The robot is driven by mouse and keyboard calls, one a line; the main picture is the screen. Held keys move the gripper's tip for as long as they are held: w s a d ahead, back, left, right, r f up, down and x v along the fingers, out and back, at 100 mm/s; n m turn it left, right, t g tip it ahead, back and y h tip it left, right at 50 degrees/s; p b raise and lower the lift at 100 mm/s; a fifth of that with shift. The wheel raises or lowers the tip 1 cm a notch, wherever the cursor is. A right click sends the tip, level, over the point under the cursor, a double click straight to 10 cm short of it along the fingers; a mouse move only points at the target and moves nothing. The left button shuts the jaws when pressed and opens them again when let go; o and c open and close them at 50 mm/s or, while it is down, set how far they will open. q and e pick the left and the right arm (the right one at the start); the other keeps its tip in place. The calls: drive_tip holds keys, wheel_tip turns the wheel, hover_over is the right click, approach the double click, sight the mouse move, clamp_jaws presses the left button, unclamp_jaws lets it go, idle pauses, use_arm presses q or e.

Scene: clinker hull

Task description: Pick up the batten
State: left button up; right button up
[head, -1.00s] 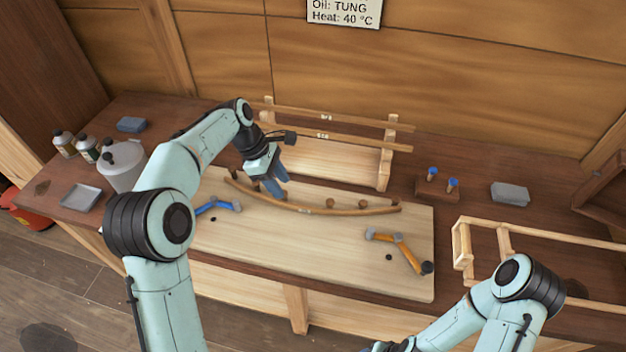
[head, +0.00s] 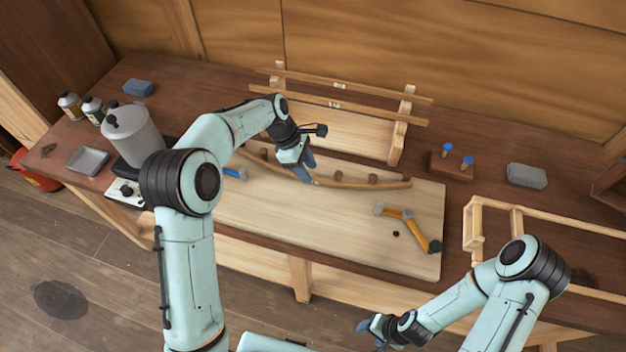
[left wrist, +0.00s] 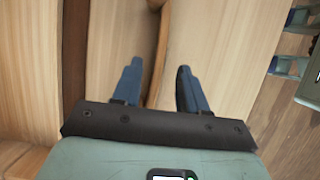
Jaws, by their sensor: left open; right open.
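A curved brown batten (head: 355,186) lies bent along short round pegs on the pale board (head: 300,228). My left gripper (head: 307,174) is open at the batten, left of its middle. In the left wrist view the batten (left wrist: 161,60) runs down between the two blue fingers of my left gripper (left wrist: 157,85), closer to the left finger. I cannot tell whether either finger touches it. My right gripper (head: 372,328) is open and empty, low in front of the bench. Two straight strips (head: 350,105) rest on a wooden rack behind the board.
An orange-handled hammer (head: 408,226) lies on the board's right part. A blue-handled tool (head: 235,173) is partly hidden by my left arm. A wooden frame (head: 474,225) stands at right; a grey pot (head: 132,135) and bottles stand at left.

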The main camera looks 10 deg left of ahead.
sight(313, 178)
use_arm(q)
drive_tip(key=x, duration=0.3)
drive_tip(key=shift+f, duration=0.1)
clamp_jaws()
